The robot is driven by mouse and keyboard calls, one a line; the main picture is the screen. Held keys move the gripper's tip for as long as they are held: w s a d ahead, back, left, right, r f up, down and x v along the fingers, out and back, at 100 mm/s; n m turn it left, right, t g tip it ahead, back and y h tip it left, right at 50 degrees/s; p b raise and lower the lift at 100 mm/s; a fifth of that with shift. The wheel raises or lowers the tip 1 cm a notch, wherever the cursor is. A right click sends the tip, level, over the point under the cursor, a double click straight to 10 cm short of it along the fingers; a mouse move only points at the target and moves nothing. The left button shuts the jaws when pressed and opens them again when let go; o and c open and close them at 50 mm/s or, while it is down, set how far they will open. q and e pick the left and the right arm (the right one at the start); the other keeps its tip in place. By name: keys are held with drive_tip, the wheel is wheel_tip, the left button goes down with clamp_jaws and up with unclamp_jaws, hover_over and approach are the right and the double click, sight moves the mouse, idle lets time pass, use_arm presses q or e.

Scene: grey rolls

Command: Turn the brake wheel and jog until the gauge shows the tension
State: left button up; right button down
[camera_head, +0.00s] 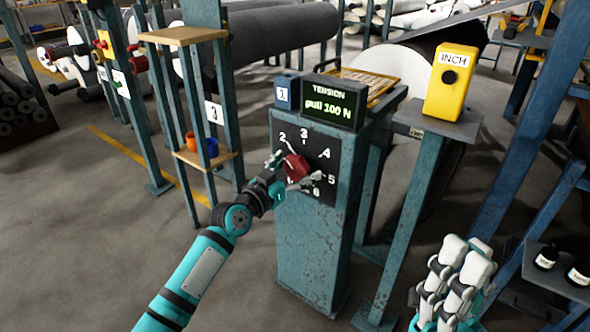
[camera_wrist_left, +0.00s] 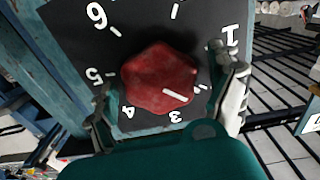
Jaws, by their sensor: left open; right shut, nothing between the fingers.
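The brake wheel is a red six-sided knob (camera_head: 296,167) on a black dial (camera_head: 318,146) with numbers, on a worn teal cabinet (camera_head: 312,240). My left gripper (camera_head: 290,173) is open, with its fingers on either side of the knob. In the left wrist view the knob (camera_wrist_left: 160,78) stands between the fingers with gaps visible; its white mark points between the 3 and the partly hidden 2. The gauge (camera_head: 334,100) reads "TENSION pull 100 N". The yellow INCH box (camera_head: 451,82) with a black button stands on a post at right. My right gripper (camera_head: 465,262) is shut and empty, low at right.
A rack (camera_head: 190,90) with orange and blue cups stands at left. Large grey rolls (camera_head: 270,30) lie behind. A shelf with dark jars (camera_head: 546,256) is at far right.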

use_arm(q)
drive_tip(key=v, duration=1.2)
drive_tip(key=shift+r, duration=0.1)
